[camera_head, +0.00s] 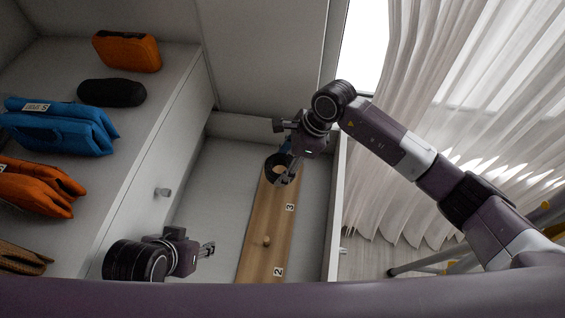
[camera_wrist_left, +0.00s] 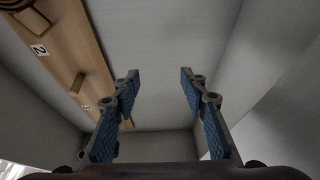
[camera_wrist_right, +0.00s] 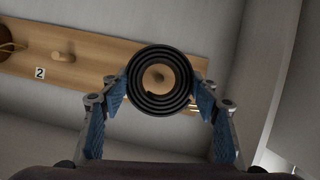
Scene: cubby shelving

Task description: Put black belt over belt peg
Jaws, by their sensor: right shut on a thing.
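A coiled black belt (camera_wrist_right: 137,93) is held between the fingers of my right gripper (camera_wrist_right: 160,92), in front of the wooden peg board (camera_wrist_right: 112,66). A peg (camera_wrist_right: 158,77) shows through the coil's open middle in the right wrist view; I cannot tell whether the coil is around it or only in front of it. In the head view, my right gripper (camera_head: 285,164) and the belt (camera_head: 270,171) are at the board's far end, beyond label 3. My left gripper (camera_head: 208,250) is low, left of the board (camera_head: 254,262); its fingers stand apart and empty in the left wrist view (camera_wrist_left: 158,88).
Another peg (camera_head: 267,241) sits near label 2. A brown round item (camera_wrist_right: 6,44) is at the board's left in the right wrist view. A white cabinet (camera_head: 150,185) with a knob bears an orange case (camera_head: 127,51), black case (camera_head: 112,92), blue item (camera_head: 75,132) and orange gloves (camera_head: 38,188).

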